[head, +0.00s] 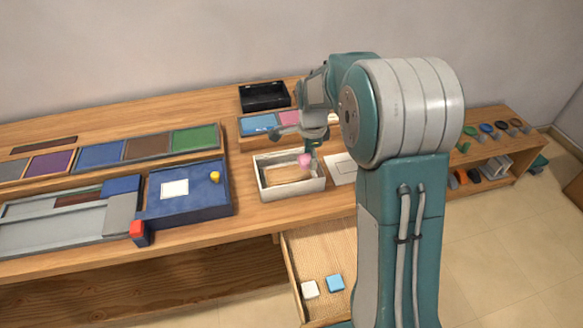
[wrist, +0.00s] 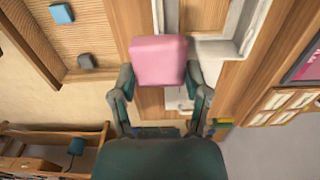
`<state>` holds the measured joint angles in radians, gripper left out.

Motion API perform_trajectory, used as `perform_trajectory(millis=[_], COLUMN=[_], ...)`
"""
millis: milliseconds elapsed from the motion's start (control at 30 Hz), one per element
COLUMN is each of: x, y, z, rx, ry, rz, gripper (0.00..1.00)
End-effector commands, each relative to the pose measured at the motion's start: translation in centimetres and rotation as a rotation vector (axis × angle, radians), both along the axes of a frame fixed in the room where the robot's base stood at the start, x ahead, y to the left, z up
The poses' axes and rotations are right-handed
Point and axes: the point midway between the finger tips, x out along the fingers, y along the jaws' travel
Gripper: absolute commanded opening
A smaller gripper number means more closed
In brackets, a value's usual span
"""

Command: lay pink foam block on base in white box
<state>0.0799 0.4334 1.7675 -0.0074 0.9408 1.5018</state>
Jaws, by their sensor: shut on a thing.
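A pink foam block (head: 304,160) is held between the fingers of my gripper (head: 310,150), over the white box in the head view. In the wrist view the pink block (wrist: 158,60) sits between the two fingertips of my gripper (wrist: 160,82), which is shut on it. The white box (head: 291,194) is open at the top and stands on the table, with a wood-coloured base (head: 285,174) inside. Its pale wall (wrist: 232,30) also shows behind the block in the wrist view. I cannot tell how high the block is above the base.
A white panel (head: 341,170) lies right of the box. A black tray (head: 264,97) and a blue and pink panel (head: 259,124) stand behind. A blue tray (head: 200,204) is left. An open drawer below holds a white block (head: 310,289) and a blue block (head: 335,283).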

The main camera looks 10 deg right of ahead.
Motion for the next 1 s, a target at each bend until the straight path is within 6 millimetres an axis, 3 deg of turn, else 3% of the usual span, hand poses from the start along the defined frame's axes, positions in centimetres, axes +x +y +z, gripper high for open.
perform_trajectory(millis=[100,400,600,800,1000], x=[2.3,5.5,6.3,6.3,6.3], y=[1.3,2.8,3.3,3.3,3.3], z=[-1.3,-5.8,-7.0,-9.8,-9.9], rx=[0.000,0.001,0.000,0.000,0.000], ry=[0.002,0.000,0.000,0.001,-0.001], rz=[0.003,0.002,0.001,0.001,0.001], gripper=[0.47,0.47,0.47,0.47,0.47])
